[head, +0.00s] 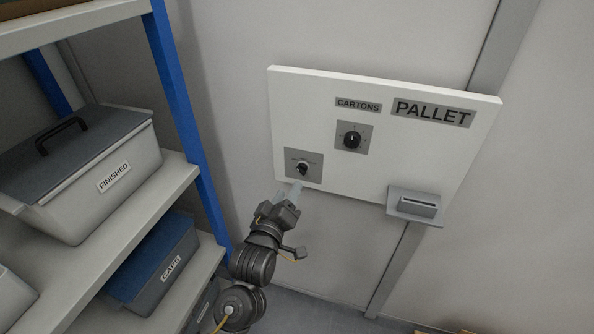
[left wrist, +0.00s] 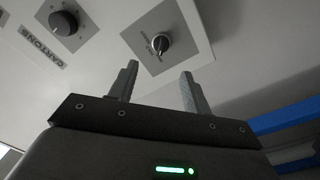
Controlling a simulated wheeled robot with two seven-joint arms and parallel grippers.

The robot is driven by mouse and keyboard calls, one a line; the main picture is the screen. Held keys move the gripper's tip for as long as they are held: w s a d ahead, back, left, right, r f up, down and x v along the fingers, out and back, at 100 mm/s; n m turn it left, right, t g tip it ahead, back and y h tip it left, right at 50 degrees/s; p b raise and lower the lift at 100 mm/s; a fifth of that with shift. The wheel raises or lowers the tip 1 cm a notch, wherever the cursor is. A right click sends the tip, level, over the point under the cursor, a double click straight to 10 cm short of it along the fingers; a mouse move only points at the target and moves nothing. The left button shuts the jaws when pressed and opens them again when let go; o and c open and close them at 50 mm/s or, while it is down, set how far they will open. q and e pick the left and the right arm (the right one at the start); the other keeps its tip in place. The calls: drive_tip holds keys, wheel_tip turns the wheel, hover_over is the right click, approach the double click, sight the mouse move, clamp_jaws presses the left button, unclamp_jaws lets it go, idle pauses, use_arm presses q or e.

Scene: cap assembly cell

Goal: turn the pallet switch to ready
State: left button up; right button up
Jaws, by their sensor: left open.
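The pallet board (head: 320,95) is a white panel on the wall, labelled PALLET. My right gripper is not in view.
A larger black CARTONS knob (head: 352,140) is up and right of the switch. A grey slotted holder (head: 416,206) juts from the board's lower right. A shelf with a blue post (head: 186,110) and a FINISHED bin (head: 95,205) stands at the left.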

sight(299, 170)
use_arm(q)
drive_tip(key=p+x, duration=0.1)
drive_tip(key=x, duration=0.7)
drive_tip(key=shift+w+d+p, duration=0.1)
drive_tip(key=shift+w+p, duration=0.25)
drive_tip(key=shift+f, duration=0.1)
drive_tip(key=shift+c, duration=0.4)
drive_tip(key=shift+c, duration=1.4)
drive_tip(key=c, duration=0.6)
drive_tip(key=shift+c, duration=0.2)
